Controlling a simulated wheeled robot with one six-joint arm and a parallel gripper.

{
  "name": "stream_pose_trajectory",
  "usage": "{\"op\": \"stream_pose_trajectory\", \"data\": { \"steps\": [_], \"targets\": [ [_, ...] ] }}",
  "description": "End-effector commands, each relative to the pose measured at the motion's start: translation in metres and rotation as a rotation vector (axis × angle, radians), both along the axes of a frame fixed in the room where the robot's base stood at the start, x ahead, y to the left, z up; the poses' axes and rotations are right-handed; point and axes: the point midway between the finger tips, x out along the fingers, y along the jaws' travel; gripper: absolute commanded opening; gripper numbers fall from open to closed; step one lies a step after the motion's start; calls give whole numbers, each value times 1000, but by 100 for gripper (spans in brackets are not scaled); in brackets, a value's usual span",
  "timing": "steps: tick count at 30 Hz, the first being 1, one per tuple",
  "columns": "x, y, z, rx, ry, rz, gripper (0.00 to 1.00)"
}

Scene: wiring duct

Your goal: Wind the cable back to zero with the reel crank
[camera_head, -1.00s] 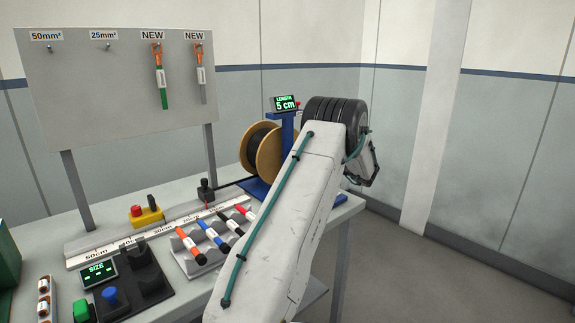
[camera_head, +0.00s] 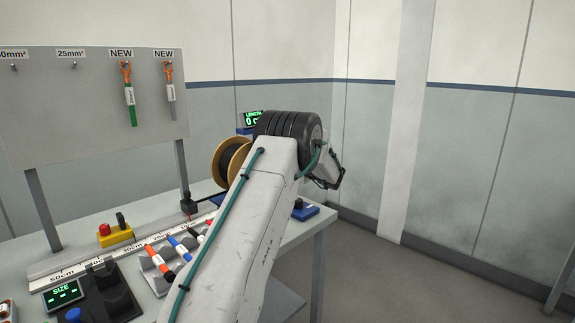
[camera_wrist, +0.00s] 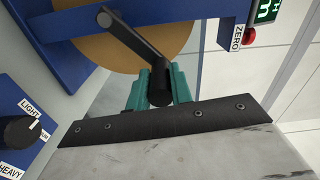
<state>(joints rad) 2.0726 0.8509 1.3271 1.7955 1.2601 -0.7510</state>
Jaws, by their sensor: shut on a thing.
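The cable reel (camera_head: 232,160) stands at the back of the bench, partly hidden by my arm; its tan flange (camera_wrist: 95,50) fills the upper part of the wrist view. A dark crank arm (camera_wrist: 133,38) runs from the hub down to a black handle (camera_wrist: 163,72). My gripper (camera_wrist: 160,88) is shut on this handle, with a teal jaw on either side. In the head view my arm hides the gripper and handle. The green length display (camera_head: 252,118) is partly covered by my arm; the visible part begins with 0.
A red button (camera_wrist: 250,35) sits beside a ZERO label on the blue frame. A LIGHT/HEAVY knob (camera_wrist: 20,130) is at the left of the wrist view.

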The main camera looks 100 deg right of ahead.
Motion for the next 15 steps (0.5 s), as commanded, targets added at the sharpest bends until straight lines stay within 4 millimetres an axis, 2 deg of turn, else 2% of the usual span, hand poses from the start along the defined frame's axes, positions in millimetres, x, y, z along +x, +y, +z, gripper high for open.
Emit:
{"op": "stream_pose_trajectory", "data": {
  "steps": [9,10,11,12,15],
  "targets": [
    [1,0,1,0,-1,2,0],
    [1,0,0,0,-1,2,30],
    [1,0,0,0,-1,2,38],
    [1,0,0,0,-1,2,43],
    [1,0,0,0,-1,2,43]
  ]
}}
